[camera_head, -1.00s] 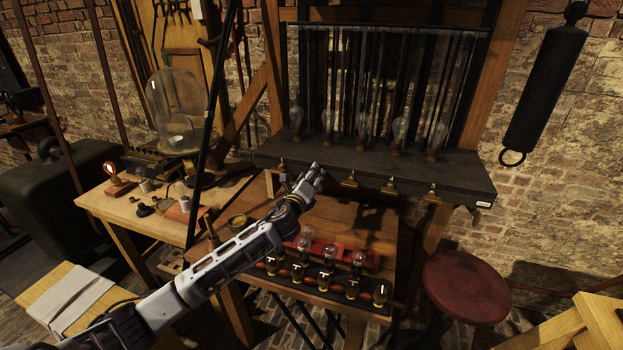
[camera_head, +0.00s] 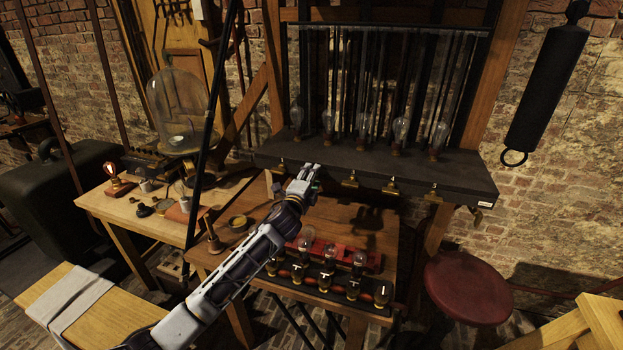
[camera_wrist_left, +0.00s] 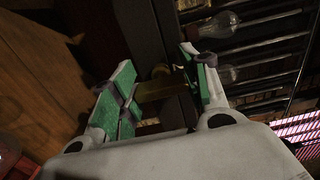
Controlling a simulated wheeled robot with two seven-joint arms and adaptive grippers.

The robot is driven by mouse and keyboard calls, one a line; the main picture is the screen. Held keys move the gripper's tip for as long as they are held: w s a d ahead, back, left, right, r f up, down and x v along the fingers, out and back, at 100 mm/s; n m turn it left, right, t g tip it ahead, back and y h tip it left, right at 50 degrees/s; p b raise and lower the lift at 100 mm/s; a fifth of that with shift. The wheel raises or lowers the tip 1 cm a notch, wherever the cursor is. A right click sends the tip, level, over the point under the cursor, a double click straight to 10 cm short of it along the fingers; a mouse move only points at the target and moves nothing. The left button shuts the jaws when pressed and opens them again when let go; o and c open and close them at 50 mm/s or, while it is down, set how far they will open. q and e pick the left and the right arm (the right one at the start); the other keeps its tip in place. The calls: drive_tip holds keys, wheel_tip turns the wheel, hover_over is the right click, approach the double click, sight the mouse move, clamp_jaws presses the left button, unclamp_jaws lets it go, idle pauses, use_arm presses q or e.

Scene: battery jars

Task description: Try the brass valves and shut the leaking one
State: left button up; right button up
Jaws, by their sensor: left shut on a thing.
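My left gripper (camera_head: 308,175) is at the front edge of the dark shelf (camera_head: 400,168), where glass bulbs stand. It is shut on a brass valve, which the gripper hides in the head view. The left wrist view shows this brass valve (camera_wrist_left: 166,84) between the green-padded fingers of the left gripper (camera_wrist_left: 160,88). Other brass valves hang along the shelf's front edge: one to the left (camera_head: 281,166), and to the right one (camera_head: 349,182), another (camera_head: 390,187) and another (camera_head: 433,193). I cannot make out any leak. My right gripper is not in view.
Below the shelf is a wooden table (camera_head: 345,222) with a row of bulbs on a red-and-black stand (camera_head: 327,280). A small brass dish (camera_head: 238,222) sits at its left. A red stool (camera_head: 466,288) stands at the right. A glass dome (camera_head: 178,112) stands at the back left.

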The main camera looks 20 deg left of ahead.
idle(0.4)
use_arm(q)
drive_tip(key=o, duration=1)
drive_tip(key=shift+a, duration=0.1)
drive_tip(key=shift+s, duration=0.1)
drive_tip(key=shift+s+a, duration=0.15)
drive_tip(key=shift+s, duration=5.75)
drive_tip(key=shift+f, duration=0.15)
